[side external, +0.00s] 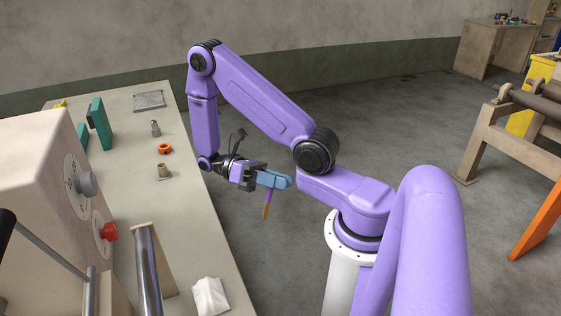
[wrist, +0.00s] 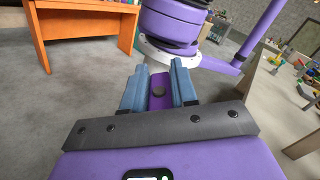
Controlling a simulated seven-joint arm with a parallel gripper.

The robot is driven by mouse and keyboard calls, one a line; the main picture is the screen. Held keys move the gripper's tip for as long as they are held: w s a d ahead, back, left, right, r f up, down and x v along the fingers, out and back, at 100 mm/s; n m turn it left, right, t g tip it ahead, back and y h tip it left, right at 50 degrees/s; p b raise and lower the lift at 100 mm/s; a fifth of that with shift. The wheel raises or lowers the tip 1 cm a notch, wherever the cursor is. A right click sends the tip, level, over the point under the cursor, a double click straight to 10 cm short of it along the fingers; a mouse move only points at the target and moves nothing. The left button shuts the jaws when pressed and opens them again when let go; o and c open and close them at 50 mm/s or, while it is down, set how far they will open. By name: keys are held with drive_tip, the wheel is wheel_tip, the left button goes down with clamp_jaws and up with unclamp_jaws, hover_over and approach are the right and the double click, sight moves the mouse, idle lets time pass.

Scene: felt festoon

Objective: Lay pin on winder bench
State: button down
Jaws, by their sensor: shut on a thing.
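My gripper (side external: 274,181) has blue fingers and is shut on a slim pin (side external: 265,211). The pin hangs down below the fingers, purple above and orange-brown at its lower end. It is held over the floor, to the right of a long pale bench (side external: 197,210), clear of its edge. In the wrist view the two blue fingers (wrist: 157,84) stand apart, with a purple piece with a dark round spot between them. I cannot tell for sure whether that piece is the pin. No label shows which bench is the winder bench.
The long bench bears an orange ring (side external: 165,148), a small brass fitting (side external: 163,171), a grey metal piece (side external: 155,128), a flat grey plate (side external: 149,100), a chrome roller (side external: 149,264) and a white cloth (side external: 210,296). A knobbed machine (side external: 45,190) stands at left. A roller stand (side external: 515,150) is at right.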

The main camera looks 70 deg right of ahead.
drive_tip(key=w+a+m+t+y, duration=1)
drive_tip(key=w+a+t+y, duration=0.15)
drive_tip(key=y, duration=0.35)
drive_tip(key=w+d+f+m+t+h, duration=0.1)
drive_tip(key=w+d+m+t, duration=0.1)
drive_tip(key=w+m+t, duration=0.5)
drive_tip(key=w+d+m+t, duration=0.2)
drive_tip(key=w+d+t, duration=0.1)
drive_tip(key=w+t, duration=0.65)
drive_tip(key=shift+w+a+f, duration=0.1)
drive_tip(key=shift+w+f, duration=0.05)
drive_tip(key=shift+f, duration=1.7)
drive_tip(key=shift+w+a+f, duration=0.1)
drive_tip(key=shift+w+f, duration=0.05)
drive_tip(key=shift+f, duration=1.65)
drive_tip(key=c, duration=0.8)
unclamp_jaws()
drive_tip(key=shift+d, duration=0.1)
